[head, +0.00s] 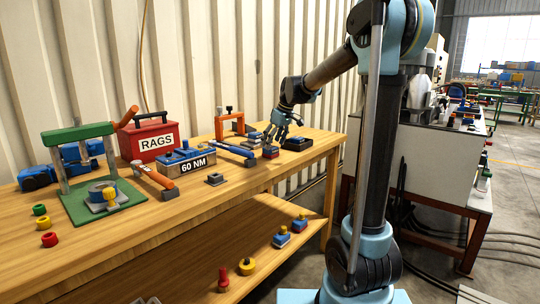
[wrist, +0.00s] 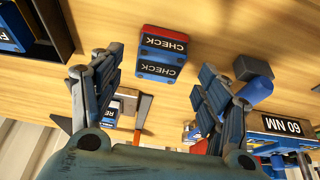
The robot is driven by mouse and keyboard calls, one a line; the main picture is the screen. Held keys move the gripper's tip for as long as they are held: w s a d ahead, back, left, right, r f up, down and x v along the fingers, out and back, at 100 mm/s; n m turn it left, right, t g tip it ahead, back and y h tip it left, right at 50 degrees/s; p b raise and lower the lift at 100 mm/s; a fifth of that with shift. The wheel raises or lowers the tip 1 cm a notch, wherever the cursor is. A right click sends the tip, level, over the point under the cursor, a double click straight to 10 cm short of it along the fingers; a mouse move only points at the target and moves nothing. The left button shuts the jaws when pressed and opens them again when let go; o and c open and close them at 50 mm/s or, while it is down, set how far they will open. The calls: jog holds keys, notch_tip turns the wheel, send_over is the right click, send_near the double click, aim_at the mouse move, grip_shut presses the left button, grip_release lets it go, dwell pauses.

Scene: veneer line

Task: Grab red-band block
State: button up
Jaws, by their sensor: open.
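The red-band block (head: 270,152) sits on the wooden bench, just below my gripper (head: 277,135) in the head view. In the wrist view its red part (wrist: 163,42), marked CHECK, lies at the top centre, with a blue part also marked CHECK (wrist: 158,71) directly below it. I cannot tell whether these are two faces of one block or two touching blocks. My gripper (wrist: 160,62) is open, with one finger at each side of the block in the picture. Nothing shows between the fingers in their grip, and contact with the block is not visible.
A dark tray (head: 297,143) stands to the right of the block. A blue-handled tool (head: 235,150) and a small grey block (head: 215,179) lie to its left. The 60 NM box (head: 198,165), red RAGS box (head: 155,140) and orange frame (head: 229,122) stand further left.

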jog(key=shift+x, duration=2.3)
jog(key=shift+w, duration=0.15)
jog(key=c, duration=1.5)
